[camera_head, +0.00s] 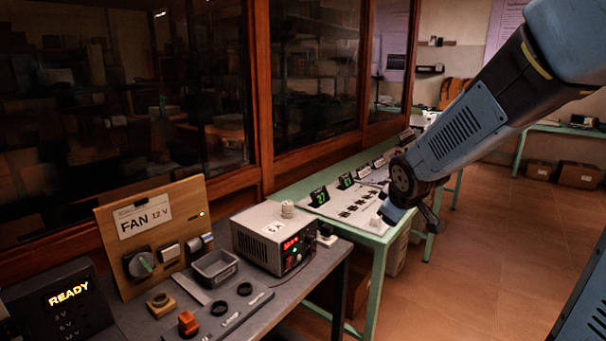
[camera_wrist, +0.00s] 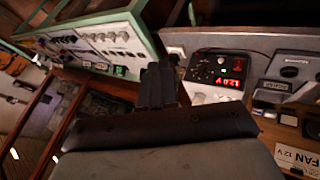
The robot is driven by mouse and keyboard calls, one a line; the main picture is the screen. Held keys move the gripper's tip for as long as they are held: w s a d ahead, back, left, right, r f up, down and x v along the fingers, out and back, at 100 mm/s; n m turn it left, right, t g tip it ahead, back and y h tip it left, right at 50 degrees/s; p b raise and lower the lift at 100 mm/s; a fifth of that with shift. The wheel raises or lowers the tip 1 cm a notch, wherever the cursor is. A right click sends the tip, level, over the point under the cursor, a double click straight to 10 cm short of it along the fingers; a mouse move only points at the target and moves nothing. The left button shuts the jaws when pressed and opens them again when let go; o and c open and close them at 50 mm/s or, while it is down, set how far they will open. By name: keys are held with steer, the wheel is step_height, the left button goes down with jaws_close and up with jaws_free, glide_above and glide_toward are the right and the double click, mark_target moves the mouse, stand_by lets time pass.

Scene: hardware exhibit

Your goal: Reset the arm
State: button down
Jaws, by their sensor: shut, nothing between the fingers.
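My arm comes in from the upper right in the head view, blue and black. My gripper (camera_head: 388,214) hangs at its lower end, in the air near the front corner of the green-framed table. In the wrist view my gripper (camera_wrist: 158,85) points up the picture with its dark fingers together and nothing between them. The power supply (camera_head: 275,238) with a red display stands on the grey bench to the left of my gripper. It also shows in the wrist view (camera_wrist: 217,68), to the right of the fingers.
The wooden FAN 12 V panel (camera_head: 155,235), a grey tray (camera_head: 214,268), an orange part (camera_head: 188,323) and a READY display box (camera_head: 62,298) crowd the grey bench. The green table (camera_head: 376,241) carries number signs and small parts. Open floor (camera_head: 490,265) lies to the right.

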steer(key=s+d+r+m+g, duration=0.1)
steer(key=s+r+m, duration=0.3)
steer(key=s, duration=0.7)
steer(key=s+d+r+m, duration=0.1)
steer(key=s+r+m, duration=0.3)
steer(key=s, duration=0.7)
steer(key=shift+d+r+m+g, duration=0.2)
steer(key=shift+r+m+g, duration=0.2)
steer(key=shift+r, duration=0.25)
